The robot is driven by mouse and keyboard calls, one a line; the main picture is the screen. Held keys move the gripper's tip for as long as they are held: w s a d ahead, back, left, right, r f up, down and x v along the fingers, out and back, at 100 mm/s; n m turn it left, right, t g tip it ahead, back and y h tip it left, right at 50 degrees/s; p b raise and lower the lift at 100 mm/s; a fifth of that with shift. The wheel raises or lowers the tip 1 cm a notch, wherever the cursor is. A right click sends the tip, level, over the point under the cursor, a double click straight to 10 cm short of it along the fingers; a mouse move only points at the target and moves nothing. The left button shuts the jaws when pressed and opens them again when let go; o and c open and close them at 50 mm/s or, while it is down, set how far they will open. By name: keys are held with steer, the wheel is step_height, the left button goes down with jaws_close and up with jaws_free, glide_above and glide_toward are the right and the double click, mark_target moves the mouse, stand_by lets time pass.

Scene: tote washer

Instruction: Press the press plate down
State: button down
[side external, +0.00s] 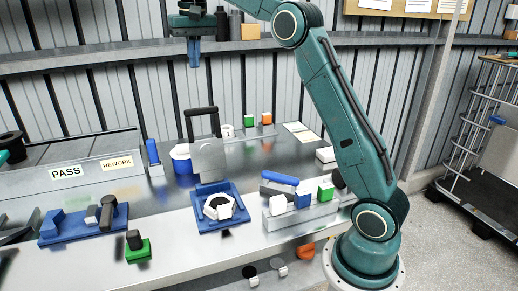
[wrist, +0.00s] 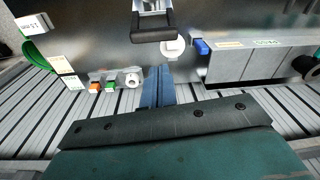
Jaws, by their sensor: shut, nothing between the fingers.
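The press plate (side external: 208,160) is a grey plate with a black handle (side external: 202,122). It stands raised, nearly upright, at the back of a blue base (side external: 236,222). A white hexagonal part (side external: 219,207) sits in that base. In the wrist view the black handle (wrist: 153,27) shows at the top edge, with only a sliver of the plate. My gripper (side external: 195,62) has narrow blue fingers pointing down. They are shut and empty, high above the bench and apart from the plate.
A white and blue tub (side external: 181,158) stands just behind the press plate. A grey block holding colored pieces (side external: 300,214) is right of the base. A blue fixture (side external: 82,226) and a green block (side external: 138,248) are at left. A shelf (side external: 100,60) runs along the wall.

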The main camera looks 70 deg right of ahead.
steer(key=w+d+f+m+g, duration=0.1)
steer(key=w+d+f, duration=0.2)
steer(key=d+f, duration=0.2)
steer(key=shift+w+d+m, duration=0.2)
steer(key=shift+d+m, duration=0.05)
steer(key=shift+m, duration=0.15)
steer(key=shift+f, duration=0.25)
step_height(320, 180, down, 8)
steer(key=s+a, duration=0.2)
steer(key=shift+s+a, duration=0.35)
stand_by(1.3)
steer(key=shift+s+a, duration=0.2)
stand_by(0.5)
